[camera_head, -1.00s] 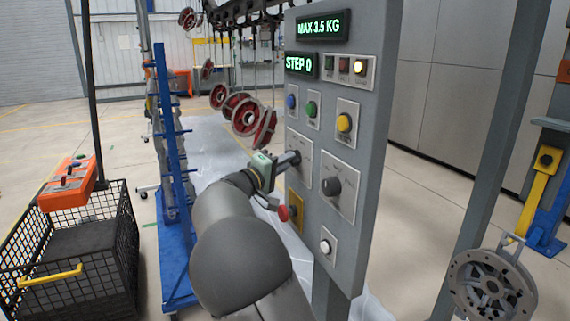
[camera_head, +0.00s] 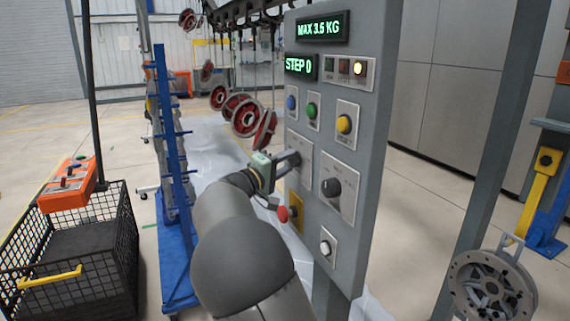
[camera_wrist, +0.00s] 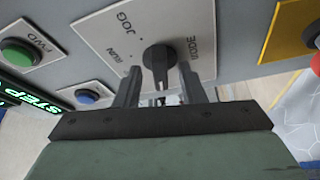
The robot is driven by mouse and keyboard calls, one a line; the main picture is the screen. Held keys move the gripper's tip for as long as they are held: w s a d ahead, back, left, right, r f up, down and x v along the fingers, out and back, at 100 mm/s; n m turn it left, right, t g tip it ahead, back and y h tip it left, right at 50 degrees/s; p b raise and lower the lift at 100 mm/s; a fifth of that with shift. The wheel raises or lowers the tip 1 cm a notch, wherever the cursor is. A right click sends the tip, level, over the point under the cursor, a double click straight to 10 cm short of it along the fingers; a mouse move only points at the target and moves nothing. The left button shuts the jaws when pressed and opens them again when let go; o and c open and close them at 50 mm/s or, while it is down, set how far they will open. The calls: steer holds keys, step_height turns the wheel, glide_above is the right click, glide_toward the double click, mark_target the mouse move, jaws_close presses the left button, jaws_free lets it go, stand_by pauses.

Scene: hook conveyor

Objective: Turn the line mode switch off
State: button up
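The line mode switch is a dark rotary knob (camera_wrist: 159,58) on a pale plate marked MODE, JOG and RUN in the wrist view. Its pointer end faces my gripper, between the RUN and MODE lettering. In the head view its plate (camera_head: 305,149) is on the grey control panel, with the knob hidden behind my gripper. My gripper (camera_head: 295,160) is at this plate. In the wrist view my gripper (camera_wrist: 159,72) is open, with one fingertip on each side of the knob's near end and small gaps visible. Contact cannot be made out clearly.
The grey panel (camera_head: 362,80) also carries a second dark knob (camera_head: 331,187), a red button (camera_head: 283,213) just below my gripper, a white button (camera_head: 325,247) and a yellow button (camera_head: 344,124). Red wheel-like parts (camera_head: 246,117) hang left of the panel. A blue rack (camera_head: 172,170) stands farther left.

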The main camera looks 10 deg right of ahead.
steer(key=b+v, duration=0.3)
steer(key=v, duration=1.4)
steer(key=shift+s, duration=0.25)
steer(key=shift+a+f, duration=0.1)
